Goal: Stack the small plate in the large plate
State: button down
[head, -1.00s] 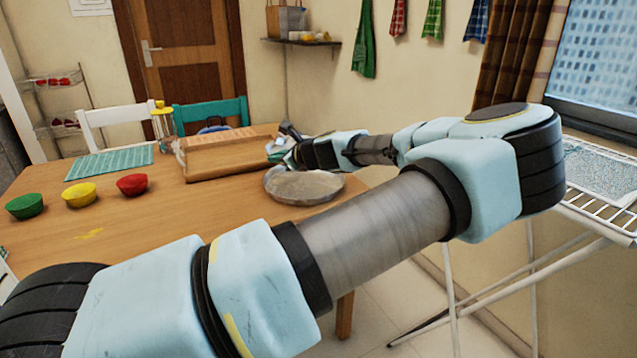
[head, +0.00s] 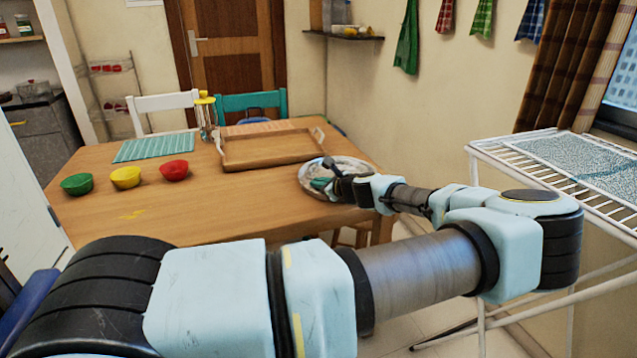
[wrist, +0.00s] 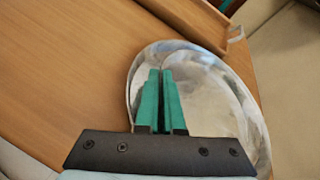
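The large plate (head: 312,186) is a round, shiny silver dish lying on the wooden table near its right edge. It also shows in the wrist view (wrist: 140,72), beneath the fingers. My gripper (head: 322,182) is low over this plate, its teal fingers pointing down and to the left. In the wrist view my gripper (wrist: 163,72) has its two fingers close together with a thin gap. A curved silver edge starts at the fingertips; it looks like the rim of the small plate (wrist: 205,85), which blends with the large plate. I cannot tell whether the two plates touch.
A wooden tray (head: 228,162) lies just behind the large plate. Green (head: 77,184), yellow (head: 126,178) and red (head: 174,170) bowls stand on the left, near a teal mat (head: 153,147). A drying rack (head: 545,165) stands at the right. The table's middle front is clear.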

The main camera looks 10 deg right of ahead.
jog(key=shift+f, duration=0.1)
jog(key=shift+f, duration=0.25)
jog(key=c, duration=1.3)
grip_release()
jog(key=shift+s+d+r, duration=0.1)
jog(key=shift+s+r, duration=0.05)
jog(key=shift+r, duration=0.3)
jog(key=b+v, duration=0.2)
jog(key=v, duration=0.9)
jog(key=shift+s+d+r, duration=0.1)
jog(key=shift+s+d, duration=0.05)
jog(key=shift+s, duration=0.15)
